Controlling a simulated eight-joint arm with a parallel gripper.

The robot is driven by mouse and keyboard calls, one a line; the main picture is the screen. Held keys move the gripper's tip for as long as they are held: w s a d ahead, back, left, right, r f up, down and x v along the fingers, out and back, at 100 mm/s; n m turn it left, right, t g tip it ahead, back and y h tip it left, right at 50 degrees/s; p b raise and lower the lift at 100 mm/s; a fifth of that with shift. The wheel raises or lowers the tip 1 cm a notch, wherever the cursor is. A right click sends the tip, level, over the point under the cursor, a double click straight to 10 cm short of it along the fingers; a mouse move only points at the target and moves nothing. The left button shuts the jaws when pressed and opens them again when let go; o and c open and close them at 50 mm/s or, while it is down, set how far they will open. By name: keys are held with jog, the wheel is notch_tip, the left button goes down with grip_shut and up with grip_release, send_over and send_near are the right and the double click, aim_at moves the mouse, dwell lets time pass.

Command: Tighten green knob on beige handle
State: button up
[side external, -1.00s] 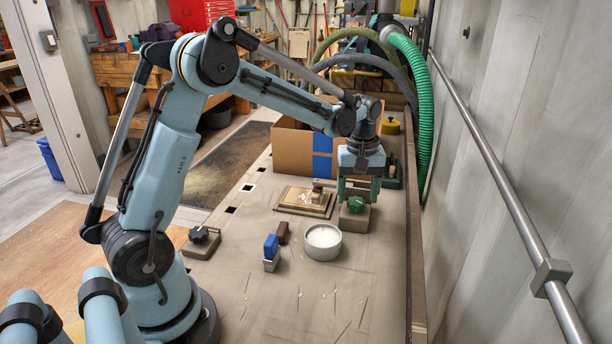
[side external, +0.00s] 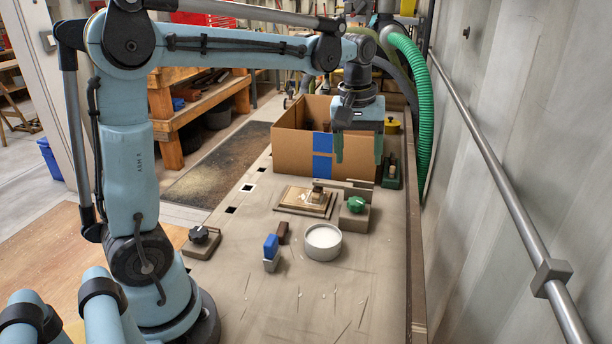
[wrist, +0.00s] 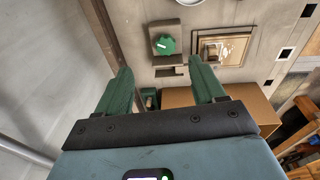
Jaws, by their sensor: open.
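The green knob (side external: 356,204) sits on a beige block (side external: 354,221) on the bench, which I take as the beige handle. The knob also shows in the wrist view (wrist: 166,44), with a pale mark on its top. I cannot tell how tight it is. My gripper (side external: 358,157) is open and empty, pointing down. It hangs well above the knob and clear of it, in front of the cardboard box. In the wrist view, the two green fingers (wrist: 160,66) are spread apart with nothing between them.
A wooden plate (side external: 304,201) lies left of the knob. A round white-filled dish (side external: 323,242) stands in front, with a blue-handled item (side external: 271,248) beside it. A black knob (side external: 199,235) is at left. The cardboard box (side external: 293,151) is behind. The front bench is clear.

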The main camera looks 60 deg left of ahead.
jog(key=shift+s+d+r+m+t, duration=0.15)
jog(key=shift+s+d+m+t, duration=0.45)
jog(key=shift+s+m, duration=0.3)
jog(key=s+d+f+m+t, duration=0.4)
jog(key=s+m, duration=0.3)
jog(key=s, duration=0.3)
jog(key=shift+s+d+f+m, duration=0.3)
jog(key=shift+d+f+m, duration=0.1)
jog(key=shift+d+f, duration=0.2)
